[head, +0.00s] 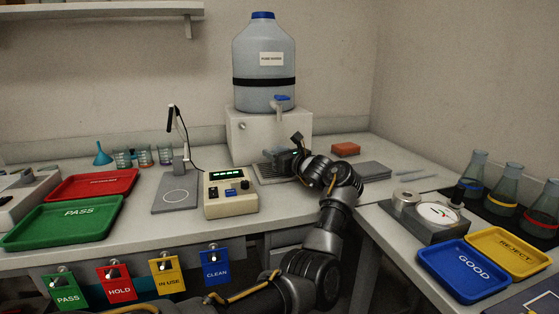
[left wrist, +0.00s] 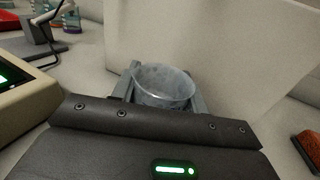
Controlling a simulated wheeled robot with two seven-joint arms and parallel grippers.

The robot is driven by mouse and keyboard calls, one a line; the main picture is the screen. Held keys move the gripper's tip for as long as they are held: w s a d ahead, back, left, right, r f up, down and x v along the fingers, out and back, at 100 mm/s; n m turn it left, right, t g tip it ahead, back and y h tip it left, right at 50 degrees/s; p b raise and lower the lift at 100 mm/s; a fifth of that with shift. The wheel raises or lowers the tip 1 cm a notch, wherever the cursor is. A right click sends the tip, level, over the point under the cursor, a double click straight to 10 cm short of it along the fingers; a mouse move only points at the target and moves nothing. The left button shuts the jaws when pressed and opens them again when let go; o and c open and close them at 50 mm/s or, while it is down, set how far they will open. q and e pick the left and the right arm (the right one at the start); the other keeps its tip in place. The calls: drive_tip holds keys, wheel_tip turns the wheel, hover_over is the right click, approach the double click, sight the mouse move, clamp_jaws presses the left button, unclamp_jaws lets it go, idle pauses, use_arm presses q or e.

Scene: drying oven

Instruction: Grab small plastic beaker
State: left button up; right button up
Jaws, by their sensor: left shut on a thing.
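The small plastic beaker (left wrist: 163,84) is a clear, greyish cup in the left wrist view, seen from above with its rim open. My left gripper (left wrist: 160,92) has a finger on each side of it and is shut on it. In the head view my left gripper (head: 287,158) is at the front of the white stand, over a grey drip tray (head: 264,173). The beaker cannot be made out clearly there. My right gripper does not show.
A large water jug (head: 263,68) with a blue tap stands on the white stand (head: 243,137) just behind the gripper. A beige control box (head: 231,204) is to the left. An orange block (head: 345,149) lies to the right. Small beakers (head: 144,158) stand at far left.

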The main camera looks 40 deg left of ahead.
use_arm(q)
drive_tip(key=shift+r, duration=0.25)
drive_tip(key=shift+r, duration=0.8)
drive_tip(key=s+d+r, duration=0.2)
drive_tip(key=s+r, duration=0.9)
drive_tip(key=s, duration=0.2)
drive_tip(key=shift+s, duration=0.35)
drive_tip(key=shift+s+d, duration=0.1)
